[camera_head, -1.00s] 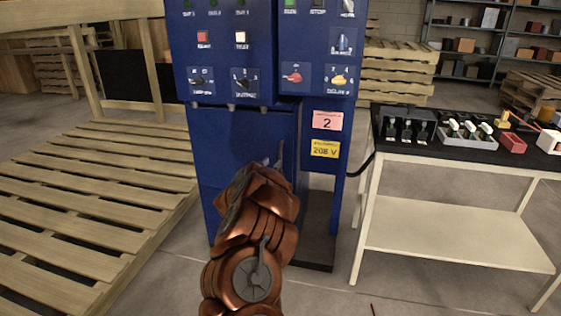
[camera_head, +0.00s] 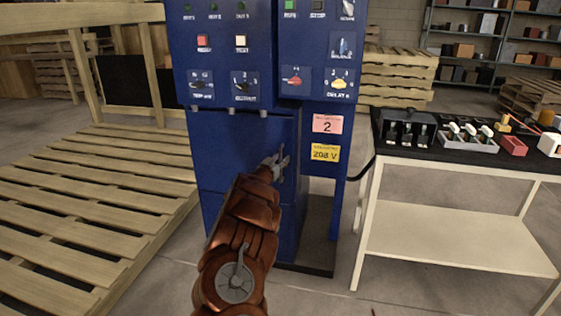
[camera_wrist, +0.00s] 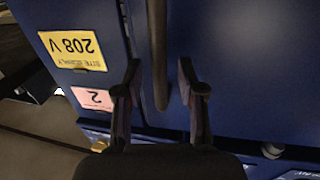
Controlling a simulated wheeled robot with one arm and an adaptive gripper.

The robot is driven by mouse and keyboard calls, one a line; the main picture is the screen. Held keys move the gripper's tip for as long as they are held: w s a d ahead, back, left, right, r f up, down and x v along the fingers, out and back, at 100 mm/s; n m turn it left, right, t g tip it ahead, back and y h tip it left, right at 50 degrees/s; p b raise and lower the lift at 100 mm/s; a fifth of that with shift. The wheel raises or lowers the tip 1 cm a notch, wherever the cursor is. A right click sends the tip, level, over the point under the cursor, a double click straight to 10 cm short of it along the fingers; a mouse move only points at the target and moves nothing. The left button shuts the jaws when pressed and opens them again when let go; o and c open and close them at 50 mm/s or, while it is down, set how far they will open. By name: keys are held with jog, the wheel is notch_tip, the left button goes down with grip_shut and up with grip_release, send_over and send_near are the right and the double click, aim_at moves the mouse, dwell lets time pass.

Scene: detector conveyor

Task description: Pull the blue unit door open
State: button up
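The blue unit (camera_head: 345,115) stands ahead, with its blue door (camera_head: 235,150) below the control panels. The door looks closed in the head view; the wrist view (camera_wrist: 245,60) shows part of its face. A dark vertical handle bar (camera_wrist: 158,40) shows in the wrist view near the door edge. My gripper (camera_head: 279,163) is in front of the handle side of the door. In the wrist view my gripper (camera_wrist: 159,66) is open, one finger on each side of the bar, with gaps on both sides. My gripper hides most of the handle in the head view.
A wooden pallet platform (camera_head: 90,190) lies left of the unit. A white-legged table (camera_head: 455,235) with a black top and small parts stands at right, with a dark cable near it. Bare floor (camera_head: 175,270) shows in front.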

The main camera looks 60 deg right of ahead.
jog(key=shift+d, duration=0.15)
grip_shut()
dwell(0.4)
jog(key=shift+w, duration=0.1)
